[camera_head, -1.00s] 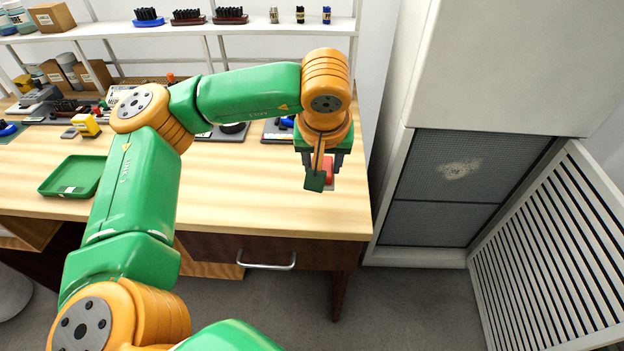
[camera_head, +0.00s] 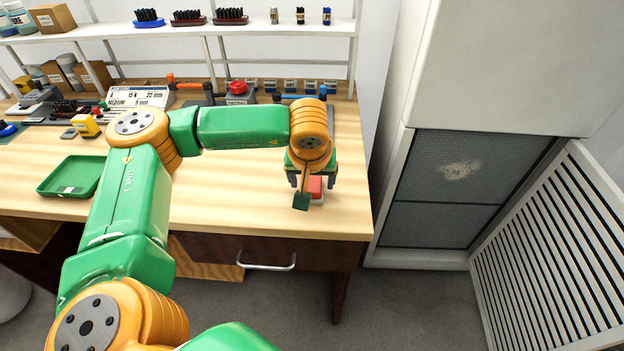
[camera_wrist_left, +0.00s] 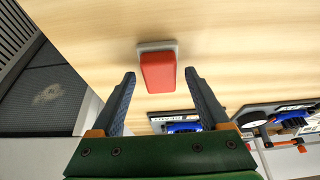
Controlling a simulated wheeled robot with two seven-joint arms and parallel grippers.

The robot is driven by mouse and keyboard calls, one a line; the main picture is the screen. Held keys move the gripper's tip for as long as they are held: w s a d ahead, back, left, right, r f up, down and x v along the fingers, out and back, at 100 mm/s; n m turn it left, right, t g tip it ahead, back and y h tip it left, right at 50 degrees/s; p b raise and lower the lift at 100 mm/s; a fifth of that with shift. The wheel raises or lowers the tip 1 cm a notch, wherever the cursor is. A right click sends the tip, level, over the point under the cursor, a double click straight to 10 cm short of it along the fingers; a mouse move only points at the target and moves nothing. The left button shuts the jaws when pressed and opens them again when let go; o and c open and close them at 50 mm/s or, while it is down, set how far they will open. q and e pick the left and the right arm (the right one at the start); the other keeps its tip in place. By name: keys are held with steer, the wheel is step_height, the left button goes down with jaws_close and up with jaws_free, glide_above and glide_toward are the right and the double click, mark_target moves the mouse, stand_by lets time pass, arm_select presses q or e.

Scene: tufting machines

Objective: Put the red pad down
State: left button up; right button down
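The red pad (camera_head: 316,187) is a red block on a pale grey base. It sits on the wooden workbench (camera_head: 230,205) near the front right corner. My left gripper (camera_head: 311,183) points down over it, and its arm hides part of the bench behind. In the left wrist view the red pad (camera_wrist_left: 158,72) lies between the two dark fingertips, with a gap on each side. The left gripper is open and does not hold the pad. My right gripper is not in view.
A green tray (camera_head: 72,176) lies at the bench's left front. A scale-like box (camera_head: 140,97), a red-topped device (camera_head: 238,92) and small labelled bins stand at the back under a white shelf (camera_head: 180,28). A tall grey cabinet (camera_head: 440,190) stands right of the bench. The front middle is clear.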

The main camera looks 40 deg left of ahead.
arm_select(q)
steer(key=shift+r+p, duration=0.3)
steer(key=shift+r, duration=0.15)
steer(key=v, duration=1.1)
steer(key=shift+d+r+p, duration=0.2)
steer(key=shift+r+p, duration=0.05)
steer(key=shift+p, duration=0.05)
steer(key=shift+s, duration=0.15)
